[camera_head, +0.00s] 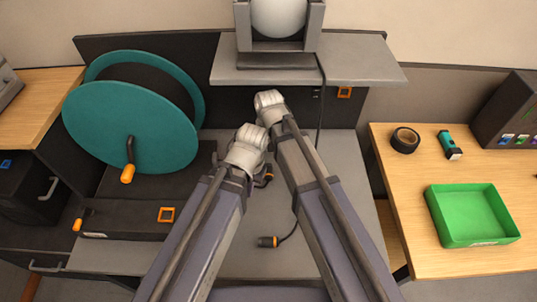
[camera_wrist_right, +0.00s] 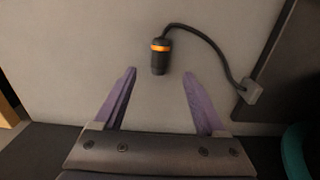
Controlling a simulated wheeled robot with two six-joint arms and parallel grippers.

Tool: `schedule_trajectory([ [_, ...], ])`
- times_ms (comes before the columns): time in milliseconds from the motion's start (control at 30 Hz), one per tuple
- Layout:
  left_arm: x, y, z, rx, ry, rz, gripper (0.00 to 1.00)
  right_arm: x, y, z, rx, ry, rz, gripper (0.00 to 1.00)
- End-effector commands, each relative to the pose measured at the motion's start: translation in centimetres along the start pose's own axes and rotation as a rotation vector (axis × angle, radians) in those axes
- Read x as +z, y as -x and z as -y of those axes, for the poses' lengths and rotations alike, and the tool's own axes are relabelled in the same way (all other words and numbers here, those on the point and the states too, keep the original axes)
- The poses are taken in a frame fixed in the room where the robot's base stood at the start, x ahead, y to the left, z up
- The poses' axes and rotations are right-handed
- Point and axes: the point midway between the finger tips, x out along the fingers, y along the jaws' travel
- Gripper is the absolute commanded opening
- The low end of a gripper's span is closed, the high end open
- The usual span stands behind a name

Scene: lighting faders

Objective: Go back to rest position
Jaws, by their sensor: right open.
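My left arm reaches in from the lower left of the head view, and its wrist end (camera_head: 247,150) is over the grey bench. Its fingers do not show clearly. My right arm's end (camera_head: 268,103) is farther back, near the grey shelf, with its fingers hidden in the head view. In the right wrist view, my right gripper (camera_wrist_right: 159,73) is open, with its two purple fingers apart and empty. A black plug with an orange band (camera_wrist_right: 160,48) on a cable shows ahead, between the fingertips in the picture, without visible contact.
A teal cable reel (camera_head: 80,125) stands at left. A grey shelf (camera_head: 365,65) holds a lamp with a white globe (camera_head: 278,17). A plug (camera_head: 268,242) lies on the grey bench (camera_head: 345,180). The right table holds a green tray (camera_head: 433,215), black tape (camera_head: 405,139) and a control box (camera_head: 510,110).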

Motion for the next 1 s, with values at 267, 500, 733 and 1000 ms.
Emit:
schedule_trajectory([
  [267, 0.0, 0.1, 0.0, 0.0, 0.0, 0.0, 0.0, 0.0, 0.1, 0.0, 0.0, 0.0, 0.0, 0.74],
  [500, 0.0, 0.1, 0.0, 0.0, 0.0, 0.0, 0.0, 5.8, 0.1, -2.7, 0.04, 0.127, 0.006, 0.74],
  [733, 0.0, 0.1, 0.0, 0.0, 0.0, 0.0, 0.0, 11.8, 0.2, -5.7, 0.092, 0.301, 0.024, 0.74],
  [1000, 0.0, 0.1, 0.0, 0.0, 0.0, 0.0, 0.0, 13.0, 0.2, -6.0, 0.105, 0.332, 0.043, 0.74],
])
